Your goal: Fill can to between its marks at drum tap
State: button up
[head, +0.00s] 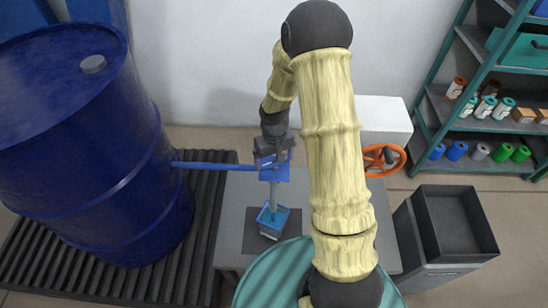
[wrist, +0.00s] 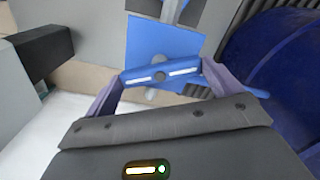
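The can's marks and level are too small to read. My gripper (head: 274,150) is at the tap. In the wrist view, its purple fingers (wrist: 160,85) sit at both ends of the blue tap handle (wrist: 160,70), which has white strips and a centre pivot. They appear closed on it.
The can stands on a grey bench (head: 232,215) with a dark pad. An orange handwheel (head: 383,158) is at the right. A dark open-topped bin (head: 440,250) stands farther right, below a green shelf (head: 440,105) with small cans. A teal round top (head: 260,282) is in front.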

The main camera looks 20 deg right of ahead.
aim_at(274, 161)
jog(key=m+p, duration=0.1)
jog(key=m, duration=0.3)
jog(key=shift+m, duration=0.4)
jog(key=o, duration=0.7)
notch_tip(274, 161, up, 18)
jog(key=shift+f+p, duration=0.25)
jog(key=shift+p, duration=0.05)
